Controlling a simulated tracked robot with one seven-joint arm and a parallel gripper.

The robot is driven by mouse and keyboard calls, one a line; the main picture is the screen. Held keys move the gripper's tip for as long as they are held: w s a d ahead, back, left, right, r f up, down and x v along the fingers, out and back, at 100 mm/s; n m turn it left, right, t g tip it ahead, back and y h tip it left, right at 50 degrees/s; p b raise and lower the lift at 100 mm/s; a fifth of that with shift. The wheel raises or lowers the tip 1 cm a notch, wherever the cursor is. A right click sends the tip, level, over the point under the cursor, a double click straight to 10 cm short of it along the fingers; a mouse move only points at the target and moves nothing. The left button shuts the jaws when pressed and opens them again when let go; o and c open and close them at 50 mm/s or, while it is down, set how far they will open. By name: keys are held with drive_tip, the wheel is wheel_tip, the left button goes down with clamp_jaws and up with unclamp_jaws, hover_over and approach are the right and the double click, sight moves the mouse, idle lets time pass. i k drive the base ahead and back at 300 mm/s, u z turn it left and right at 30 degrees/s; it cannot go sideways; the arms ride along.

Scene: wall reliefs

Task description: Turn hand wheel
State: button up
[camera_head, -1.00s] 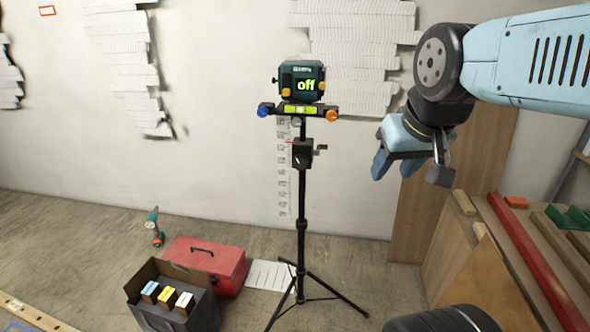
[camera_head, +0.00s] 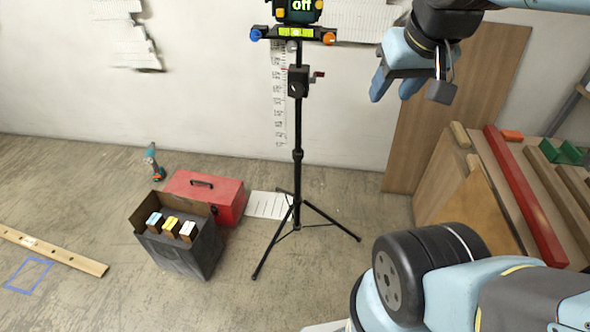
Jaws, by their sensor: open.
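A black tripod (camera_head: 298,125) stands on the floor in the middle of the view. A dark box reading "off" (camera_head: 298,10) sits at its top, partly cut off by the upper edge. Below it is a level bar with a blue knob (camera_head: 256,35) at the left and an orange knob (camera_head: 329,38) at the right. A crank with a red part (camera_head: 317,75) sticks out of the column's side block. I cannot tell which of these is the hand wheel. My gripper (camera_head: 391,92) is open and empty, right of the tripod and apart from it, its fingers pointing down.
A red toolbox (camera_head: 228,196) and an open dark box (camera_head: 185,255) with small cartons stand left of the tripod. A drill (camera_head: 153,163) stands behind them. A wooden bar (camera_head: 60,256) lies at the left. Boards (camera_head: 530,200) lean at the right. Floor before the tripod is clear.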

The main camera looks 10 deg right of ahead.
sight(296, 90)
drive_tip(key=u, duration=0.4)
drive_tip(key=k, duration=1.05)
drive_tip(key=u, duration=0.7)
drive_tip(key=i, duration=1)
drive_tip(key=z, duration=0.05)
